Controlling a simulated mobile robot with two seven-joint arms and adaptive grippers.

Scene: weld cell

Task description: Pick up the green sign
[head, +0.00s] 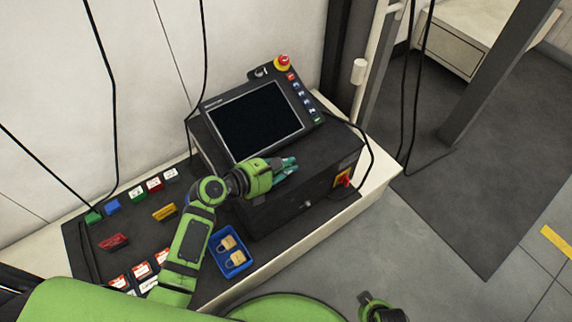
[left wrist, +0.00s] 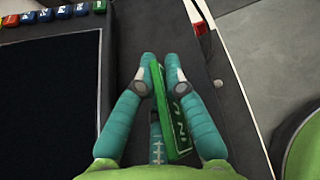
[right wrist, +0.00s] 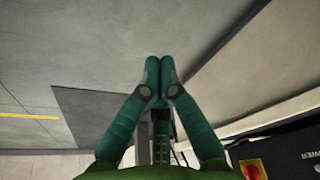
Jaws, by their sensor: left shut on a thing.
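My left gripper (head: 287,168) is over the top of the dark control box, in front of its screen. In the left wrist view its teal fingers (left wrist: 160,68) are shut on a green sign (left wrist: 178,122) with white lettering. The sign lies lengthwise between the fingers, and its lower end reaches back towards the palm. In the head view the held sign cannot be made out clearly. My right gripper (head: 375,304) is low, off the front of the bench. In the right wrist view its fingertips (right wrist: 160,70) meet with nothing between them.
The control box (head: 283,205) carries a screen (head: 255,120) and a red emergency button (head: 282,62). A blue tray (head: 232,268) holds padlocks. Coloured signs, including a red one (head: 113,243) and a yellow one (head: 164,212), lie on the dark mat. Cables hang at left; floor is clear at right.

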